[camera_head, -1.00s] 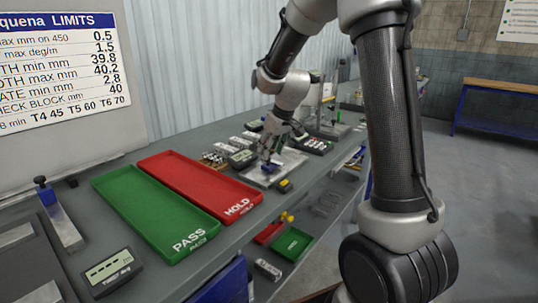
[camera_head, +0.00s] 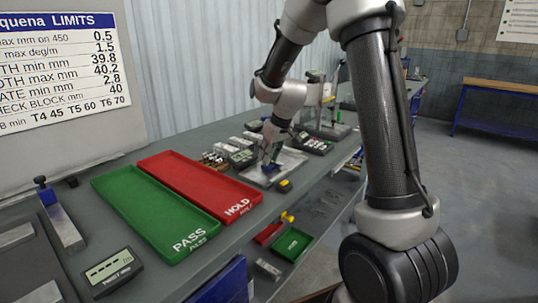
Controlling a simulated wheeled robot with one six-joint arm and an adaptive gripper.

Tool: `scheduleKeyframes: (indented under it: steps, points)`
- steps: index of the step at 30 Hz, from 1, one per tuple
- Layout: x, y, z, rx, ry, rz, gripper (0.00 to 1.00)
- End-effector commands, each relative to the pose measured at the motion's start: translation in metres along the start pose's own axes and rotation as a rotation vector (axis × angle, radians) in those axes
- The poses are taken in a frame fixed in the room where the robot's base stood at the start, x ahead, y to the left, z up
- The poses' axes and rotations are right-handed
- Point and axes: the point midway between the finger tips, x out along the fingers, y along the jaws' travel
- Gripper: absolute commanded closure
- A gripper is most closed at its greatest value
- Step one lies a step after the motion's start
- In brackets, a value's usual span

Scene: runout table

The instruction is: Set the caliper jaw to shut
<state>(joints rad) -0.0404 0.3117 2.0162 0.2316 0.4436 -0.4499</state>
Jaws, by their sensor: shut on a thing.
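My gripper (camera_head: 268,161) is small and far off, pointing down over a pale metal plate (camera_head: 290,164) on the bench. It is shut on a small dark blue part (camera_head: 271,169) low over the plate. This part is where a caliper's sliding jaw may be, but the caliper's beam and jaws are too small and too covered by the gripper to make out. The gap between the jaws cannot be read.
A red HOLD tray (camera_head: 190,175) and a green PASS tray (camera_head: 140,205) lie left of the plate. A small yellow and black item (camera_head: 285,186) sits at the bench's front edge. A keypad-like unit (camera_head: 314,145) and an upright stand (camera_head: 322,105) are behind to the right.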

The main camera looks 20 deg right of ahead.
Motion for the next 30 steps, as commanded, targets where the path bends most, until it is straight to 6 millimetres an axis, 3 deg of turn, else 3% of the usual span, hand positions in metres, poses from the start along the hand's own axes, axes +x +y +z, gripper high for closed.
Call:
scheduleKeyframes:
  steps: [12,16,24,25,28,30]
  points:
    - [0.007,0.089,-0.019,0.003,0.001,0.002,1.00]
    - [0.008,0.100,-0.021,0.001,0.001,0.002,1.00]
    - [0.008,0.102,-0.021,0.000,0.003,0.004,1.00]
    - [0.008,0.102,-0.021,0.000,0.003,0.005,0.78]
    - [0.008,0.102,-0.022,0.000,0.004,0.005,0.59]
    - [0.008,0.101,-0.021,0.000,0.003,0.004,0.58]
